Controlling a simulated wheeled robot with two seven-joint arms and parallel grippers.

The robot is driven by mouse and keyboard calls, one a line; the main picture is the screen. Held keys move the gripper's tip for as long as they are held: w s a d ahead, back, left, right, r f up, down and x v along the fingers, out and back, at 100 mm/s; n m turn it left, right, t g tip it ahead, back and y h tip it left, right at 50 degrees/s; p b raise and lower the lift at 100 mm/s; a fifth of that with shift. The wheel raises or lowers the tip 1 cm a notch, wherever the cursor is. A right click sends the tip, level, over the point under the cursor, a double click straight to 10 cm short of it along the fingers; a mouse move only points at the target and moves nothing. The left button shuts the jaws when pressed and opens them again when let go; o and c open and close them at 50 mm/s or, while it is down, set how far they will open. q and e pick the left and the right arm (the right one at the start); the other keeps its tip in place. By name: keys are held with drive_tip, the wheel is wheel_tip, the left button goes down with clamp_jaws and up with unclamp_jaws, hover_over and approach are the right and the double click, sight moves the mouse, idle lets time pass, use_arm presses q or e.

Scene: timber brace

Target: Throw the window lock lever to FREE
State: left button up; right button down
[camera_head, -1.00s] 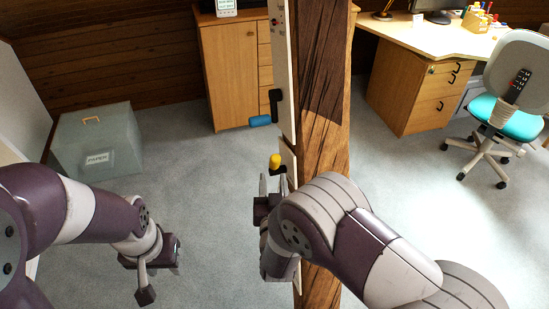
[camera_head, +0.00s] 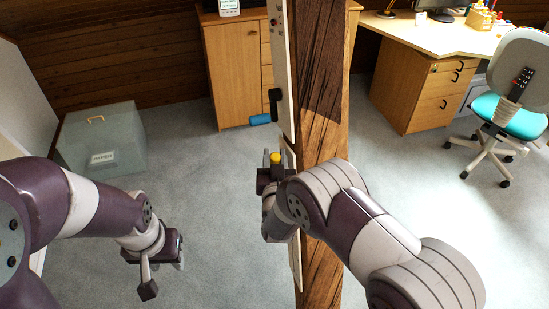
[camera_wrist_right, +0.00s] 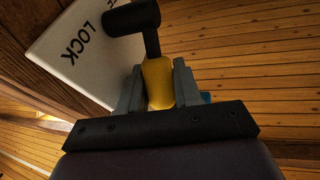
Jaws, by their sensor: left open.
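The lock lever has a yellow grip (camera_head: 275,158) and stands at the left side of the timber post. In the right wrist view its yellow grip (camera_wrist_right: 158,83) hangs from a black arm and pivot (camera_wrist_right: 132,17). Beside it is a white plate (camera_wrist_right: 75,55) reading LOCK, with a second word cut off at the top. My right gripper (camera_head: 274,161) has its fingers on either side of the yellow grip; they look apart, and firm contact is not clear. My left gripper (camera_head: 166,274) is open and empty, low at the left, away from the lever.
The timber post (camera_head: 322,120) stands right beside my right arm. A grey box (camera_head: 103,138), wooden cabinet (camera_head: 232,75), desk (camera_head: 440,40) and chair (camera_head: 515,115) stand farther off.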

drive_tip(key=shift+w+r+g+p, duration=0.25)
drive_tip(key=shift+g+p, duration=0.15)
drive_tip(key=shift+p, duration=0.35)
drive_tip(key=g+p, duration=0.1)
drive_tip(key=w+g+p, duration=0.1)
drive_tip(key=p, duration=0.1)
drive_tip(key=w+n+g+p, duration=0.1)
drive_tip(key=g+p, duration=0.1)
drive_tip(key=shift+a+r, duration=0.1)
drive_tip(key=shift+a, duration=0.15)
drive_tip(key=shift+w+a+f+g+p, duration=0.1)
drive_tip(key=shift+w+f+g+p, duration=0.4)
drive_tip(key=shift+g+p, duration=0.85)
drive_tip(key=shift+t+p, duration=0.3)
drive_tip(key=shift+t, duration=0.05)
drive_tip(key=c, duration=1.1)
unclamp_jaws()
drive_tip(key=shift+c, duration=0.2)
drive_tip(key=b+v, duration=0.1)
drive_tip(key=v, duration=1.1)
drive_tip(key=shift+s+a+r, duration=0.15)
drive_tip(key=shift+s+r, duration=0.05)
